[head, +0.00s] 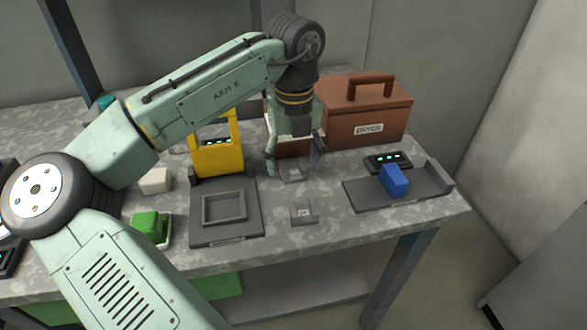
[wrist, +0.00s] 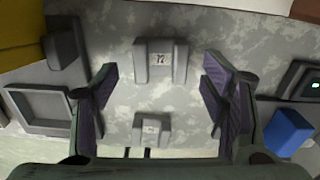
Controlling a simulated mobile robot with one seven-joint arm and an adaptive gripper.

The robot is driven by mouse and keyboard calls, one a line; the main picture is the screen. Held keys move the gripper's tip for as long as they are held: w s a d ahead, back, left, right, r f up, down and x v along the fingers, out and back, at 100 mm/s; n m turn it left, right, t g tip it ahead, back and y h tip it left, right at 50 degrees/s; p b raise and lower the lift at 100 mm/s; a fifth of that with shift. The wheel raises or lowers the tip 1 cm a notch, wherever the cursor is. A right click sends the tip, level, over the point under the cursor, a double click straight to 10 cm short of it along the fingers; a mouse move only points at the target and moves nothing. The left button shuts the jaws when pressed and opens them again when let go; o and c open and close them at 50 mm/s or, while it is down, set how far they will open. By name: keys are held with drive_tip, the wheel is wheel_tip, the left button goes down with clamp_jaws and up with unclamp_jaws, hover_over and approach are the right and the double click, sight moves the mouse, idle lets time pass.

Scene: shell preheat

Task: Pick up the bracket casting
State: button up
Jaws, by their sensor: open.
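Two grey bracket-shaped castings with pale labels stand on the mottled worktop. The farther, larger bracket (head: 292,174) also shows in the wrist view (wrist: 160,62), at upper centre. The nearer, smaller bracket (head: 302,213) also shows in the wrist view (wrist: 151,130), at lower centre. I cannot tell from the labels which one is the bracket casting. My gripper (head: 295,166) points down over the farther bracket, with its fingers open and empty. In the wrist view my gripper (wrist: 160,84) has its fingers spread to either side, with the farther bracket slightly beyond the tips.
A yellow frame (head: 218,160) and a dark plate with a square recess (head: 247,232) stand left. A brown dryer box (head: 385,115) stands behind. A blue block (head: 394,181) sits on a grey tray (head: 425,187) at right. A green block (head: 150,226) and a white block (head: 155,181) lie left.

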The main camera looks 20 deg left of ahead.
drive_tip(key=shift+f, duration=0.55)
drive_tip(key=c, duration=1.3)
drive_tip(key=shift+r, duration=0.1)
